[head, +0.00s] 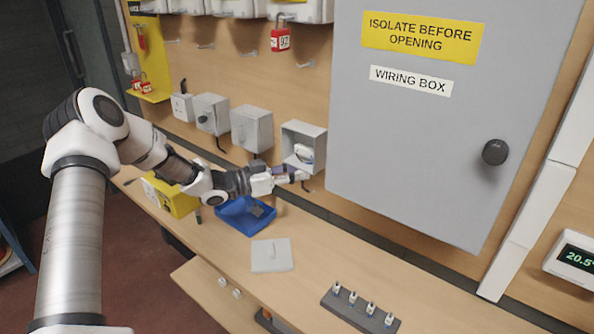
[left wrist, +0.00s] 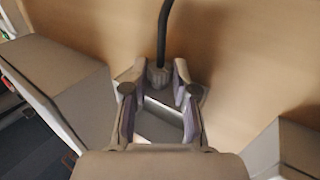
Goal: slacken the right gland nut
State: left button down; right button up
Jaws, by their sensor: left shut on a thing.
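A grey gland nut (left wrist: 158,77) with a black cable coming out of it shows in the left wrist view, between the two fingers of my left gripper (left wrist: 160,68). The fingers are shut on the nut from both sides. In the head view my left gripper (head: 301,176) is just under an open grey box (head: 318,155) on the wooden wall, the rightmost of the row. In that view the nut is hidden by the gripper, and a short dark cable end shows below it. My right gripper is not in view.
A large wiring box (head: 420,130) juts out to the right. Closed grey boxes (head: 252,128) are on the wall to the left. On the bench are a blue tray (head: 232,222), a loose grey lid (head: 271,256) and a dark rack (head: 345,310) with several small parts.

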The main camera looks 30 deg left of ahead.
pick_arm(q)
jog(key=shift+w+a+f+m+g+h, duration=0.1)
jog(key=shift+f+m+g+h, duration=0.05)
jog(key=shift+m+g+h, duration=0.95)
jog(key=c, duration=1.2)
grip_release()
jog(key=shift+w, duration=0.1)
